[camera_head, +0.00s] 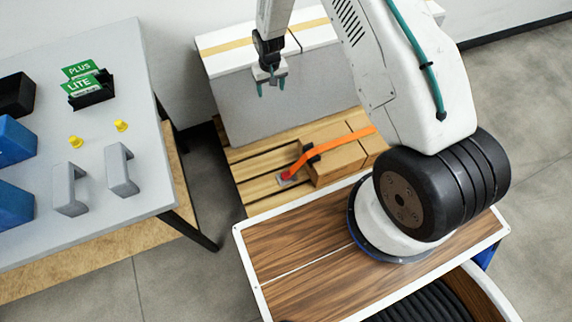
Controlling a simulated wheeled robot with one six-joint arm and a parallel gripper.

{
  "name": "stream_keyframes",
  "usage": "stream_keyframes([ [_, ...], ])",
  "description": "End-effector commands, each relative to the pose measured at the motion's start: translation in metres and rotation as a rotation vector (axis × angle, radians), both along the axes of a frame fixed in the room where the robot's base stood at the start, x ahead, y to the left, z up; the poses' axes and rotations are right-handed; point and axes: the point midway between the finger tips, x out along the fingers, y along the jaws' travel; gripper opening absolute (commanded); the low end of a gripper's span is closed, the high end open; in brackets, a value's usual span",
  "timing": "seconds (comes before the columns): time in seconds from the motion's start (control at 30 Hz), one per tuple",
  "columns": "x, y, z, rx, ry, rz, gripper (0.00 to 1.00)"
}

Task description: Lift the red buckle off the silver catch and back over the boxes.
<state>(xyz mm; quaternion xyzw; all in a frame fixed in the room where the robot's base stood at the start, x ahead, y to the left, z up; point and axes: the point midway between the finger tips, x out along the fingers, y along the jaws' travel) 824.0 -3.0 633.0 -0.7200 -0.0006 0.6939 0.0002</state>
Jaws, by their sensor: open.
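The red buckle (287,175) is at the left end of an orange strap (325,148), low beside the cardboard boxes (337,165). The silver catch (281,180) shows only as a small grey patch under and beside the buckle; how they join is too small to tell. The strap runs from the buckle up over the boxes and off to the right behind my arm. My gripper (271,88) points down with its teal fingers apart and empty. In the picture it is above and slightly left of the buckle, clear of it, in front of the grey case.
The boxes stand on a slatted wooden pallet (262,207). A large grey case (285,105) with a white, tape-striped top stands behind. A grey table (95,225) at left holds blue bins, yellow pieces, grey handles and green cards. Bare floor lies between table and pallet.

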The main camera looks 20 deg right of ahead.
Motion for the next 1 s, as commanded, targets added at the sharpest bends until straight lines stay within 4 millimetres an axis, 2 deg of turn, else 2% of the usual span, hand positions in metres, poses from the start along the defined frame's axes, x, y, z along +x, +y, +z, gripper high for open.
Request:
stream_keyframes([
  [0.03, -0.006, 0.001, -0.039, -0.001, 0.015, 0.000, 0.65],
  [0.17, -0.022, 0.003, -0.127, -0.001, 0.022, 0.000, 0.65],
  [0.2, -0.031, 0.003, -0.155, -0.001, 0.025, 0.000, 0.65],
  [0.3, -0.056, 0.004, -0.220, -0.001, 0.030, 0.000, 0.65],
  [0.4, -0.084, 0.004, -0.275, -0.001, 0.034, -0.001, 0.65],
  [0.5, -0.110, 0.004, -0.317, -0.001, 0.036, -0.001, 0.65],
  [0.6, -0.129, 0.003, -0.345, -0.001, 0.037, -0.001, 0.65],
  [0.7, -0.141, 0.003, -0.360, -0.001, 0.038, -0.001, 0.65],
  [0.87, -0.146, 0.003, -0.377, -0.001, 0.037, -0.001, 0.65],
  [1.0, -0.146, 0.003, -0.398, -0.001, 0.037, -0.001, 0.65],
])
